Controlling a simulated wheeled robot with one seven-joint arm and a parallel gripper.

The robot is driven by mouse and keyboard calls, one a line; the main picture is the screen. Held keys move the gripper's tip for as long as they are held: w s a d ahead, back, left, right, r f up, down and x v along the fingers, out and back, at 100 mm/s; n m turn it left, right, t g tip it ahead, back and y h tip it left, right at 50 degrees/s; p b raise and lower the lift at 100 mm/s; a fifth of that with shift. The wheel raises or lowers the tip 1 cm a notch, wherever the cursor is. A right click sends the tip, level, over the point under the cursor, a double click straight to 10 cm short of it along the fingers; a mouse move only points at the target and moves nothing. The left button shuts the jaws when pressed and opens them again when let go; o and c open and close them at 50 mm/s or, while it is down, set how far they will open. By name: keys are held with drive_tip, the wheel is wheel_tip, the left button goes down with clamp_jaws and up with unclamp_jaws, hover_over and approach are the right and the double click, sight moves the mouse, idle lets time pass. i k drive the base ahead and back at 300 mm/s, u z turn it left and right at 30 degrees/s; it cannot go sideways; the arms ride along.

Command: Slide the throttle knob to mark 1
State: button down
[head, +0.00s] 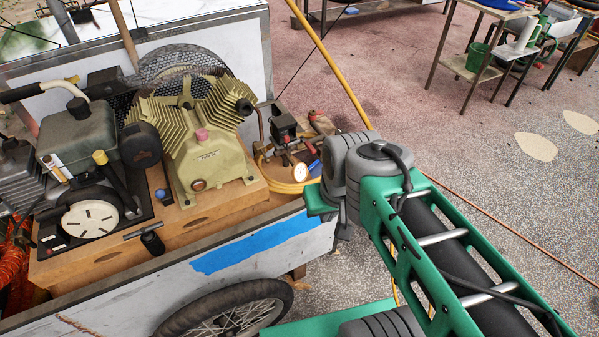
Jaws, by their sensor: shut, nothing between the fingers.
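The engine with its grey-green tank (78,135) sits at the left of the cart. I cannot tell for sure which part is the throttle knob. A yellow-topped piece (100,157) stands on the engine's front, and a small pale upright strip (52,166) is left of it. Any marks are too small to read. My gripper is not in view; only my green arm with grey joints shows at the right, its bend beside the cart's right end.
The olive finned compressor (205,140) stands right of the engine on a wooden base (200,224). A pressure gauge (300,172) and yellow hose lie near the cart's right end. The cart's side wall (255,247) and wheel (228,309) are in front. Open floor lies at the right.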

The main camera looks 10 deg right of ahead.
sight(92, 170)
drive_tip(key=u, duration=1.5)
